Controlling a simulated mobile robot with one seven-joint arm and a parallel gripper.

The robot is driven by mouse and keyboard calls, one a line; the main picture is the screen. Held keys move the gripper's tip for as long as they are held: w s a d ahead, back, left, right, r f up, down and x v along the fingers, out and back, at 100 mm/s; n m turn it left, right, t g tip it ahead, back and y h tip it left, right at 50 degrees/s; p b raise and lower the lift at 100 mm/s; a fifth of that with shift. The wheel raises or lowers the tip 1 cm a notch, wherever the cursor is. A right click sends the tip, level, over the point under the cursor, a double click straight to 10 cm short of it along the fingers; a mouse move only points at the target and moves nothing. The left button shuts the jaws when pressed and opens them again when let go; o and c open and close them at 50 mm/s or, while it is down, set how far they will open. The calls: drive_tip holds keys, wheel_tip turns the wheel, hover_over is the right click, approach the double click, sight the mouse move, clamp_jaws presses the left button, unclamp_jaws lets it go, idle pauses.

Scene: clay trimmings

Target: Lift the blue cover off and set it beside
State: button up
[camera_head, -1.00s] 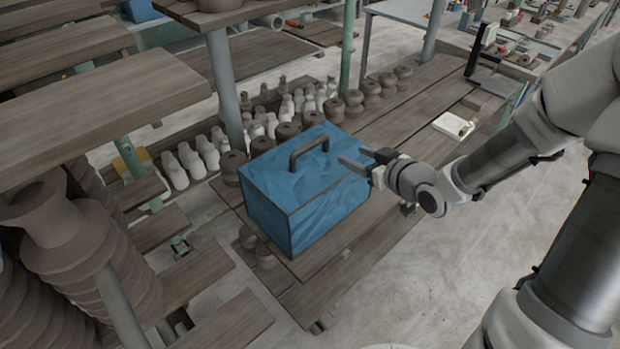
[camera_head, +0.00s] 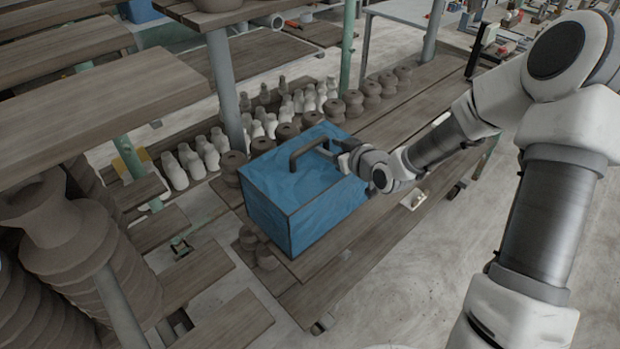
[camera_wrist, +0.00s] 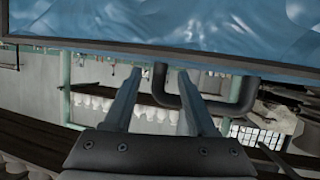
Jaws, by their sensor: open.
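The blue cover (camera_head: 302,195) is a box shape with dark edges and a dark bar handle (camera_head: 309,148) on its top. It stands on the plank table. My gripper (camera_head: 334,148) is just right of the handle, close to its right end, with its fingers pointing left. The handle (camera_wrist: 205,105) shows there behind and right of the fingers, and the cover's blue top (camera_wrist: 170,25) lies across the upper edge. What is under the cover is hidden.
White bottle-shaped pieces (camera_head: 185,165) and brown spool-like pots (camera_head: 353,102) stand in rows behind the cover. A grey post (camera_head: 224,90) rises behind its left side. The plank table (camera_head: 335,255) has bare room in front of the cover.

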drive_tip(key=shift+c, duration=0.2)
clamp_jaws()
idle(1.2)
